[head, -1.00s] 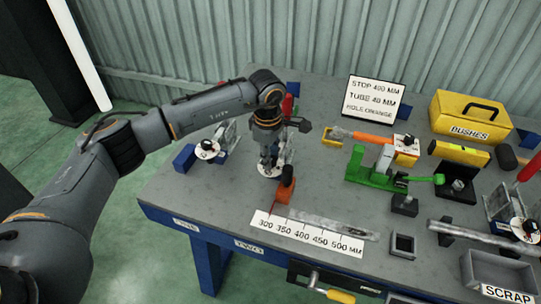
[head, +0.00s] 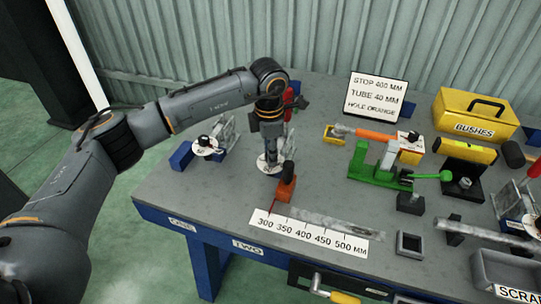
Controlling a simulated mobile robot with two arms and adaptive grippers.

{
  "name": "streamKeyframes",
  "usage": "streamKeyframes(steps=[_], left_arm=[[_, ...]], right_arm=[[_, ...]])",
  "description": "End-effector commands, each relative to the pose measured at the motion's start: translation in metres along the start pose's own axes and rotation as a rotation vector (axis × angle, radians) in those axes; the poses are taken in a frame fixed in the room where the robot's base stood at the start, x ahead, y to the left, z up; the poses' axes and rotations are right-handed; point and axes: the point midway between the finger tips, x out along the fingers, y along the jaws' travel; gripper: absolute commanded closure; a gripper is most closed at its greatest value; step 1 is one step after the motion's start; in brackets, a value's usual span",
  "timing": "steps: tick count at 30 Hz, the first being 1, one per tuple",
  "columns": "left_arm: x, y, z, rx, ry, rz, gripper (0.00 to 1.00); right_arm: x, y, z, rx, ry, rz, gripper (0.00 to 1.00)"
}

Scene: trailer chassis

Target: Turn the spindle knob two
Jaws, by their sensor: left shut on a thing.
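My left gripper (head: 271,160) points straight down over the white dial disc (head: 262,168) of the second spindle, in line with the TWO label (head: 247,246) on the table edge. Its fingers are shut on the spindle knob, which they mostly hide. The dial's markings are too small to read. The similar first spindle (head: 206,146), with a black knob and white dial, stands to the left, free of the gripper. My right gripper is not in view.
An orange-red stop block (head: 286,187) stands just in front of the gripper by the millimetre scale (head: 312,235). A green clamp fixture (head: 378,168), a yellow BUSHES box (head: 475,115) and a grey scrap bin (head: 508,268) are to the right. A sign (head: 376,95) stands behind.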

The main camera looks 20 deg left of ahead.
Motion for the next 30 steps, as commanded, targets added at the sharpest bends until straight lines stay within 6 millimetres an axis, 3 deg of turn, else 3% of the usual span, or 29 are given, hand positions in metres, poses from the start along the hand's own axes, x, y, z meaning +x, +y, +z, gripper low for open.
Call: streamKeyframes(steps=[30], left_arm=[[0.000, 0.000, 0.002, -0.964, 0.025, 0.008, 1.00]], right_arm=[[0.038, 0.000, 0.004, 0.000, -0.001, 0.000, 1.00]])
